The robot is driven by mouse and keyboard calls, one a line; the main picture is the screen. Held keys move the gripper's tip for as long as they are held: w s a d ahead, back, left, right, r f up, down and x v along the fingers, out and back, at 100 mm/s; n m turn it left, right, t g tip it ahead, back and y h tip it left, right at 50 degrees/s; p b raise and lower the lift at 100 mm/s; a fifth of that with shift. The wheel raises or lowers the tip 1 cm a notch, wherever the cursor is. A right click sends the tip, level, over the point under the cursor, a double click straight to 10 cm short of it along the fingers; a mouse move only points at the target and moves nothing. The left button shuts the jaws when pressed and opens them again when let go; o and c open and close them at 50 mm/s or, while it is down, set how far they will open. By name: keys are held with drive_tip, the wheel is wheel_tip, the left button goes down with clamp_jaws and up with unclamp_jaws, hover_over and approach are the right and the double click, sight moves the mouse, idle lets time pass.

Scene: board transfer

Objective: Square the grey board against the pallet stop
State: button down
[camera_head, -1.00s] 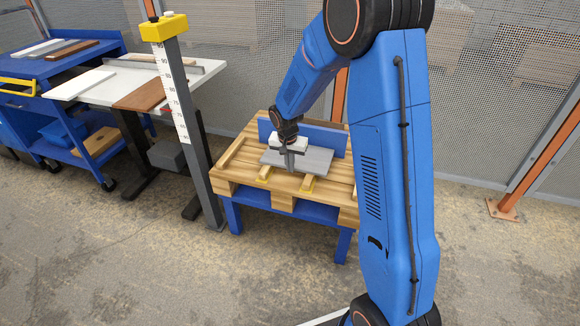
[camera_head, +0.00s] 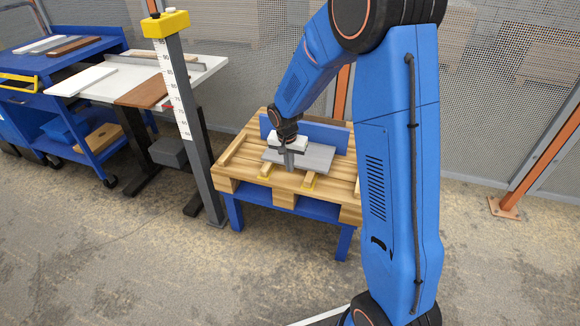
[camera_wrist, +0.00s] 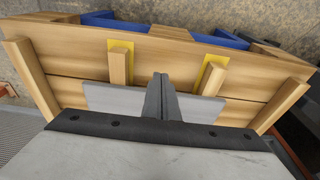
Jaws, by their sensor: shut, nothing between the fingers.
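The grey board (camera_head: 318,157) lies flat across two wooden strips on the pallet (camera_head: 228,170); it also shows in the wrist view (camera_wrist: 112,99). The blue pallet stop (camera_head: 332,136) stands upright along the pallet's back, behind the board. I cannot tell whether the board touches it, since my gripper and arm hide part of that edge. My gripper (camera_head: 289,166) is shut and empty, pointing down at the board's near edge. In the wrist view its closed fingers (camera_wrist: 160,88) overlap the board's middle and reach past that edge; contact is unclear.
Yellow patches (camera_wrist: 120,47) mark the near ends of the strips. Wooden side rails (camera_wrist: 30,76) flank the pallet. A grey measuring post (camera_head: 190,130) with a yellow top stands left of the pallet. Farther left are a white table (camera_head: 100,80) and a blue cart (camera_head: 95,150).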

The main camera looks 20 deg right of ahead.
wheel_tip(320, 180, up, 6)
idle(0.6)
drive_tip(key=shift+r, duration=0.15)
drive_tip(key=s+d+r+n+t, duration=0.2)
drive_tip(key=s+d+r+n, duration=0.1)
drive_tip(key=s+r, duration=1.35)
drive_tip(key=s+n+t+y, duration=0.1)
drive_tip(key=s+n, duration=0.3)
drive_tip(key=s, duration=1.7)
drive_tip(key=shift+s+d+r, duration=0.15)
drive_tip(key=shift+d+r, duration=0.15)
drive_tip(key=shift+d, duration=0.1)
